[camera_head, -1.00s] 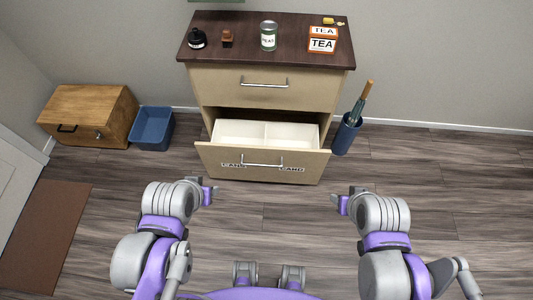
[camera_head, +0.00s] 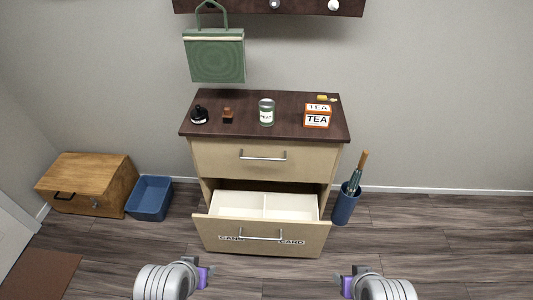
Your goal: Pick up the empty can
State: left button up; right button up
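A green can with a white label (camera_head: 266,113) stands upright on the dark top of the cabinet (camera_head: 225,132), between a small brown object and a tea box. Whether it is empty cannot be told from here. My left gripper (camera_head: 205,277) is low at the bottom of the view, in front of the cabinet and well away from the can. My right gripper (camera_head: 344,285) is low on the other side. Nothing shows in either gripper, and the finger gaps are too small to make out.
A tea box (camera_head: 317,118), black bottle (camera_head: 199,115) and brown object (camera_head: 228,115) share the top. The lower drawer (camera_head: 262,238) stands open toward me. A blue bin (camera_head: 149,199), wooden box (camera_head: 88,184) and umbrella holder (camera_head: 345,205) flank the cabinet. A green bag (camera_head: 214,55) hangs above.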

aim_at(266, 105)
jog(key=i+l+u, duration=0.2)
jog(key=i, duration=0.3)
jog(key=i+l+u, duration=0.25)
jog(key=i, duration=0.25)
jog(key=l+u, duration=0.1)
jog(key=u, duration=1.15)
